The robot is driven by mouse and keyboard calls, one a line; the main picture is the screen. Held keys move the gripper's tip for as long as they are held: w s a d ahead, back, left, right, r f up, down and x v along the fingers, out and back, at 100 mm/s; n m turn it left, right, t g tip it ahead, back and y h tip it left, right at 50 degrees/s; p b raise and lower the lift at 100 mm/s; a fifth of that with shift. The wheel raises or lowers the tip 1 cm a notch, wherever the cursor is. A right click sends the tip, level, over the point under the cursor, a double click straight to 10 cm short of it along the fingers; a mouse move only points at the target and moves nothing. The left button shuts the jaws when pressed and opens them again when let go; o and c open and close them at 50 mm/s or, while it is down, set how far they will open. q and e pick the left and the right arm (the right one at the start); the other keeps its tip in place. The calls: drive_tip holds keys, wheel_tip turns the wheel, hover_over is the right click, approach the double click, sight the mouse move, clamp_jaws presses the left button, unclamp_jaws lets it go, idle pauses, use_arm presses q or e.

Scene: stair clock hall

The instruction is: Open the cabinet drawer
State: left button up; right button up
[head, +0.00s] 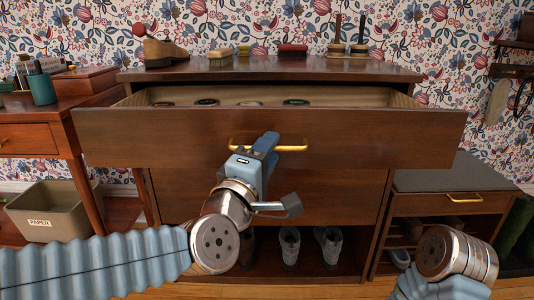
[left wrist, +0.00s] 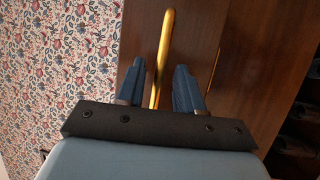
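The wooden cabinet (head: 390,72) stands ahead. Its top drawer (head: 380,135) is pulled well out, and its open inside shows several round items. A gold bar handle (head: 292,148) is on the drawer front.
Brushes (head: 293,50) and a wooden shoe form (head: 162,50) stand on the cabinet top. Shoes (head: 289,246) sit in the open bottom. A cushioned bench (head: 450,178) is at right.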

use_arm(q)
drive_tip(key=shift+s, duration=0.1)
drive_tip(key=v, duration=1.3)
drive_tip(key=shift+s+a+b, duration=0.15)
drive_tip(key=shift+s+b, duration=0.1)
drive_tip(key=shift+b, duration=0.2)
drive_tip(key=shift+f, duration=0.15)
drive_tip(key=w+a+f+m+g+y+p, duration=0.15)
drive_tip(key=w+f+g+p, duration=0.35)
drive_tip(key=f, duration=0.7)
drive_tip(key=w+f+m+g+y+p, duration=0.1)
drive_tip(key=w+f+m+g+y, duration=0.15)
drive_tip(key=w+f, duration=0.6)
drive_tip(key=s+a+f+m+g+p, duration=0.1)
drive_tip(key=s+f+m+g, duration=0.1)
drive_tip(key=s+f, duration=0.4)
drive_tip(key=s+a+f+m+g+p, duration=0.2)
drive_tip(key=s+f+g, duration=0.2)
drive_tip(key=f, duration=0.9)
drive_tip(key=s+a+f+m+g+p, duration=0.1)
drive_tip(key=s+f+g, duration=0.3)
drive_tip(key=s+f, duration=0.4)
drive_tip(key=shift+a+f+m+p, duration=0.2)
drive_tip(key=shift+f+m+p, duration=0.5)
drive_tip(key=shift+f+m, duration=0.2)
